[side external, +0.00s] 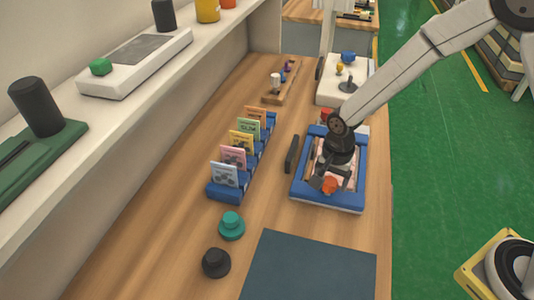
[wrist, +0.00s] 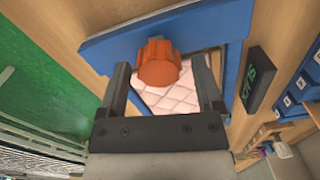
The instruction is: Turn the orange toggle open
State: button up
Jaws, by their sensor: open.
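The orange toggle (wrist: 158,64) is a ribbed knob on the rim of a blue frame (wrist: 110,52) that surrounds a pale quilted pad (wrist: 180,95). In the side view the toggle (side external: 329,185) is at the near end of the blue frame (side external: 298,190). My gripper (wrist: 164,75) is open, with one dark finger on each side of the toggle in the wrist view. I cannot tell whether the fingers touch it. In the side view my gripper (side external: 326,178) is right at the toggle and covers part of the pad.
A small dark display block (side external: 291,154) stands just left of the frame. A blue rack (side external: 225,191) with several cards is further left. Teal (side external: 231,226) and black (side external: 216,263) knobs and a dark mat (side external: 310,268) lie nearer. Bare wood is free between them.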

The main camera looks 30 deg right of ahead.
grip_shut()
jog(key=shift+n, duration=0.5)
jog(key=n, duration=0.3)
jog(key=shift+n, duration=0.3)
jog(key=n, duration=0.4)
jog(key=shift+a, duration=0.1)
jog(key=n, duration=0.9)
jog(key=shift+a, duration=0.1)
jog(key=shift+n, duration=0.3)
